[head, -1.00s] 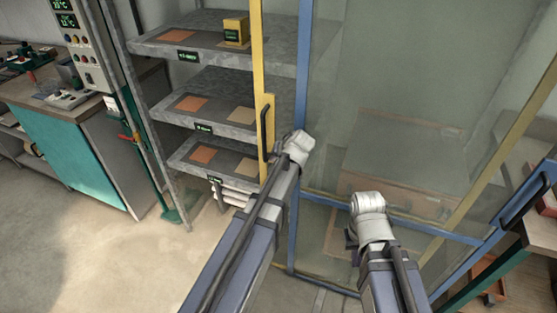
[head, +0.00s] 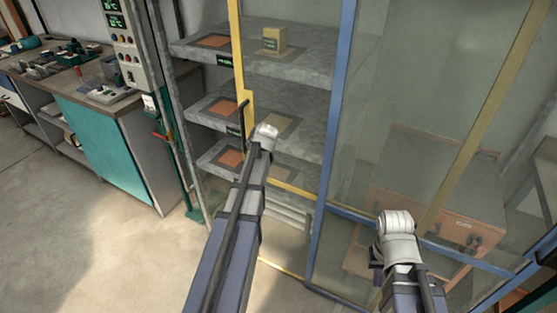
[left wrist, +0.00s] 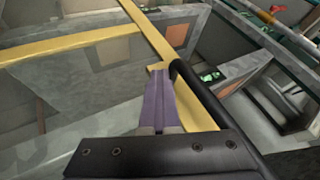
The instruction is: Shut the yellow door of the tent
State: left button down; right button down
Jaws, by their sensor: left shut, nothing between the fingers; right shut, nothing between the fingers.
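The yellow door (head: 237,50) is a glazed panel with a yellow frame and a black handle (head: 243,118) on its left upright. In the head view its left edge stands in front of the shelves, and its glass covers much of them. Bare shelf ends show left of it. My left arm reaches to the handle; its gripper is mostly hidden in that view. In the left wrist view the left gripper (left wrist: 158,85) is shut and empty, its purple fingers close beside the black handle (left wrist: 195,90). My right gripper (head: 378,260) is shut and empty, low in front of the blue-framed glass.
A blue-framed glass panel (head: 332,130) stands right of the shelves, overlapping the yellow door. A small yellow box (head: 275,40) sits on the top shelf (head: 315,65). A control box (head: 122,45) and a teal-fronted bench (head: 115,145) stand at left. The floor (head: 120,240) there is clear.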

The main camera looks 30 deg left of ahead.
pick_arm(q)
jog(key=w+a, duration=0.1)
jog(key=a, duration=3.6)
jog(key=shift+w, duration=0.15)
jog(key=shift+a+r, duration=0.1)
jog(key=shift+a, duration=0.15)
jog(key=s+d+r+p, duration=0.4)
jog(key=d+r+p, duration=0.2)
jog(key=d, duration=0.3)
jog(key=shift+s+d+r+p, duration=0.25)
jog(key=shift+r+p, duration=0.1)
jog(key=shift+p, duration=0.15)
